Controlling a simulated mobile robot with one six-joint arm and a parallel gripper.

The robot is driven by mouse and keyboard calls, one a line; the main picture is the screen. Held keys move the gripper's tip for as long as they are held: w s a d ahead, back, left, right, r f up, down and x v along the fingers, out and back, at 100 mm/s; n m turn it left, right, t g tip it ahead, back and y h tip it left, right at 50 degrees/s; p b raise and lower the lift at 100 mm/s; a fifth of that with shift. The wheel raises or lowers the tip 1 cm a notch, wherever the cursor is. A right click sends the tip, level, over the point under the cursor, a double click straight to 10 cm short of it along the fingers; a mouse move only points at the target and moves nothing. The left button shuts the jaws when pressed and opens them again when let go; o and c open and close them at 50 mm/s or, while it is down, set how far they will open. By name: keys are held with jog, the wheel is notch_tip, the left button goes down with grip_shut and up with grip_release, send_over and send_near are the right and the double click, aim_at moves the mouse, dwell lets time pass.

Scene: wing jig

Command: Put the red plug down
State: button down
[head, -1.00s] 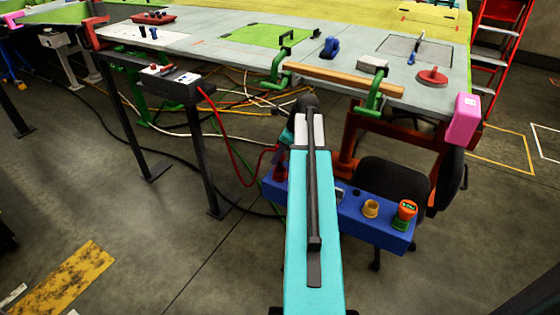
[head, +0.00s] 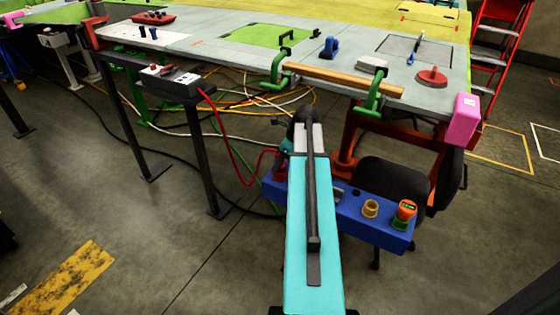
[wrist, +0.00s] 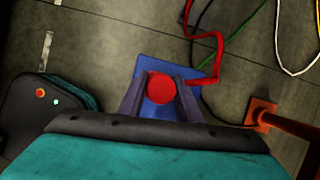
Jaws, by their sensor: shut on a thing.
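The red plug (wrist: 160,88) shows from above as a round red top in the wrist view. My gripper (wrist: 160,98) is shut on it, with a finger on each side. The plug is over the left end of a blue holder, whose surface (wrist: 150,68) shows beneath it. I cannot tell whether the plug touches the holder. A red cable (wrist: 217,55) runs close beside the plug. In the head view the blue holder (head: 350,215) hangs below the table's front edge, and my arm hides most of the gripper.
A yellow cup (head: 370,208) and an orange-and-green item (head: 405,210) stand at the holder's right end. A black chair (head: 395,185) is just behind. A red post (wrist: 285,122) stands right of the gripper. Green clamps (head: 373,95) grip the table edge above. Cables lie on the floor.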

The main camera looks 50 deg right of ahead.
jog(key=shift+s+a+f, duration=0.1)
jog(key=shift+f, duration=0.3)
jog(key=c, duration=1.4)
grip_release()
jog(key=shift+f, duration=0.15)
jog(key=shift+o, duration=0.6)
jog(key=shift+s, duration=0.1)
jog(key=shift+a+f, duration=0.1)
jog(key=shift+r, duration=0.6)
jog(key=v, duration=0.8)
jog(key=shift+w, duration=0.3)
